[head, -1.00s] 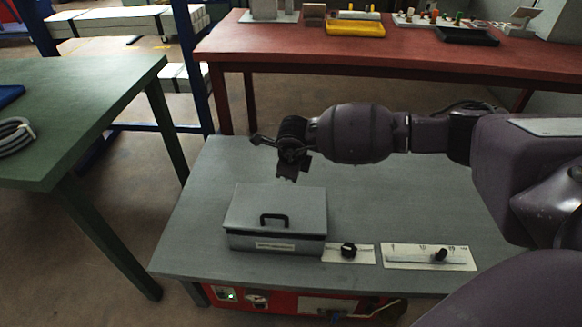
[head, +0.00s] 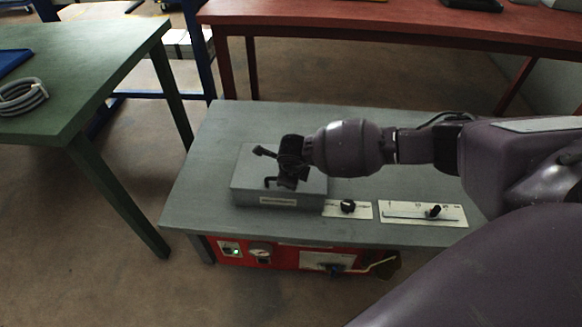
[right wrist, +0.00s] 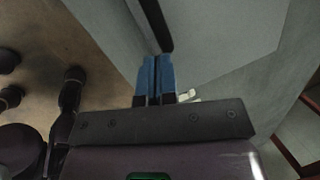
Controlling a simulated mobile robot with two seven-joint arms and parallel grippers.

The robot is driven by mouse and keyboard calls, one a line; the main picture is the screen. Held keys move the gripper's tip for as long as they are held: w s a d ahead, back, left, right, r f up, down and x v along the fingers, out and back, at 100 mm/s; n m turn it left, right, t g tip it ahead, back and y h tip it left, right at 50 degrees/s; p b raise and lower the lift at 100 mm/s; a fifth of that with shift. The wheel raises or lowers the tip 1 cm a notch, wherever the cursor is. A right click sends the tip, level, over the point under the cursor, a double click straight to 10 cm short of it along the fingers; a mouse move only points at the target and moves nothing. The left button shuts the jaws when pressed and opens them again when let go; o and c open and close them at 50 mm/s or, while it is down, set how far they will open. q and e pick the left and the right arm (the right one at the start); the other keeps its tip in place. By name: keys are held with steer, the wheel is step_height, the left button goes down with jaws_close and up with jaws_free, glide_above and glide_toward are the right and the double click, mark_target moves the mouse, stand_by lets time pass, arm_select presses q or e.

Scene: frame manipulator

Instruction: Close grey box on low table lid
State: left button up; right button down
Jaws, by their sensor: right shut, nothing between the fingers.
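The grey box (head: 250,192) sits on the low grey table (head: 410,135), with a pale label on its front. Its lid (head: 247,165) lies flat on the box, and I see no gap in the head view. The black lid handle (head: 269,183) is partly hidden by my right gripper (head: 285,184), which is over the lid. In the right wrist view the blue fingers of my right gripper (right wrist: 156,62) are together and empty. Their tips are close to a dark bar (right wrist: 150,25); contact is unclear. My left gripper is out of view.
A panel with a black knob (head: 347,206) and a slider panel (head: 424,213) are right of the box. A red control unit (head: 290,258) is under the table's front edge. A green table (head: 80,90) stands left, and a red table (head: 400,22) behind.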

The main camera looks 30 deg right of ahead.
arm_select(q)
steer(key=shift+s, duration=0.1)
arm_select(e)
steer(key=shift+s+a+f, duration=0.15)
steer(key=shift+s+f, duration=0.15)
steer(key=shift+f, duration=0.35)
